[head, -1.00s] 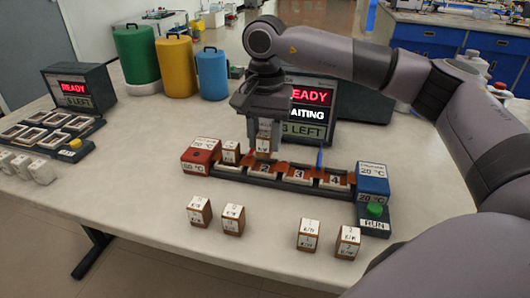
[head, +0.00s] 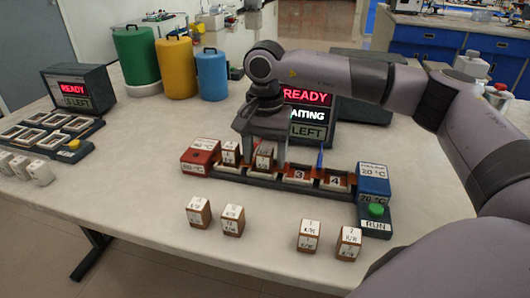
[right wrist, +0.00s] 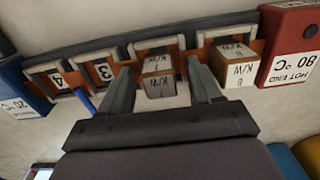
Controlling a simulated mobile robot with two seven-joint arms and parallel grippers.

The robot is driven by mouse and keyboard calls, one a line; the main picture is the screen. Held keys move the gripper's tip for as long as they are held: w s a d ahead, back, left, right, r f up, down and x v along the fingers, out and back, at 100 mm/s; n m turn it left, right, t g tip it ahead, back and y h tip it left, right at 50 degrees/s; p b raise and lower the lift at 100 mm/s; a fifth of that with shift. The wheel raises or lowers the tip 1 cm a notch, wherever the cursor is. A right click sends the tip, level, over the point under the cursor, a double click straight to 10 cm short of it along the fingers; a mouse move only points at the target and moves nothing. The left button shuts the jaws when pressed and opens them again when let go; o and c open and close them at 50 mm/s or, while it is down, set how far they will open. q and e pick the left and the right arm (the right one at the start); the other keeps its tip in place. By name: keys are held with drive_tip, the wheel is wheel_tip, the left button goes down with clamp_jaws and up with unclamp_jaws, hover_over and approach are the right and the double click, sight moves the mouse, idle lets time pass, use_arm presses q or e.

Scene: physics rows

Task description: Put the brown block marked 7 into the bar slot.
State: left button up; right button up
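A brown block with a white label (head: 264,158) sits upright in the second slot of the bar (head: 317,187). It shows between my fingers in the right wrist view (right wrist: 158,82); its number looks like 7 or 1, too small to be sure. My right gripper (head: 267,158) is open around this block, with a gap between the fingers and its sides. Another brown block (head: 230,153) stands in the first slot, beside the red hot end. Slots 3 (head: 299,175) and 4 (head: 335,181) are empty. My left gripper is not in view.
Several labelled brown blocks, such as one at the left (head: 199,212), stand on the table in front of the bar. A blue cooling box (head: 373,178) and green RUN button (head: 376,210) are at its right end. A thin blue pointer (head: 320,159) rises behind slot 3. A display stands behind.

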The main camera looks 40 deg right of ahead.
sight(265, 151)
wheel_tip(265, 151, up, 12)
drive_tip(key=p, duration=0.1)
drive_tip(key=shift+r+p, duration=0.2)
drive_tip(key=shift+p, duration=0.1)
idle(0.5)
